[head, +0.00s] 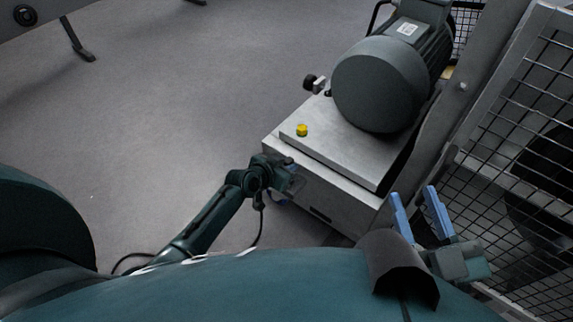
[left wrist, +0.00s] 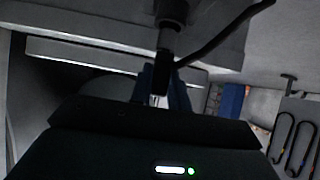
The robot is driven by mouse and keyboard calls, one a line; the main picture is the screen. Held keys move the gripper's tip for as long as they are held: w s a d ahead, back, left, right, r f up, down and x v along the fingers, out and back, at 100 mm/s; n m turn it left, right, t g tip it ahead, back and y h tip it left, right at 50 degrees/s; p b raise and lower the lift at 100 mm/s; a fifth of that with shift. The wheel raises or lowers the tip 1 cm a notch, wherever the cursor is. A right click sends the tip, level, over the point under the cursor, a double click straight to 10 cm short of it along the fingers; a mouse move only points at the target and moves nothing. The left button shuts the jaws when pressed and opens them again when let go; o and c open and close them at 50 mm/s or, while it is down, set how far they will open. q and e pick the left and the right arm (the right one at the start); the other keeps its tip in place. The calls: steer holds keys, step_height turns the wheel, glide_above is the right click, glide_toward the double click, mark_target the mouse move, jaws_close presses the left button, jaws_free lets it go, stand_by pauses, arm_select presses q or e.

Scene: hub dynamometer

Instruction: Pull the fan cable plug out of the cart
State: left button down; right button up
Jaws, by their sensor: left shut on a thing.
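The cart (head: 330,150) is a light metal box with a flat top plate, in the middle of the head view. My left gripper (head: 288,188) is at its near left side face, and its fingers are mostly hidden there. In the left wrist view, the blue fingers (left wrist: 163,88) are shut on the fan cable plug (left wrist: 168,42), a dark cylinder with a black cable (left wrist: 225,35) running off to the upper right. I cannot tell how deep the plug sits in the cart. My right gripper (head: 420,208) is open and empty, right of the cart's near corner.
A large grey motor (head: 380,85) and a yellow knob (head: 302,130) are on the cart top. A wire mesh guard (head: 510,130) stands on the right, close to my right gripper. The grey floor (head: 170,110) left of the cart is clear.

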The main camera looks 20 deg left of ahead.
arm_select(q)
steer(key=shift+r+p, duration=1.2)
steer(key=shift+r, duration=0.2)
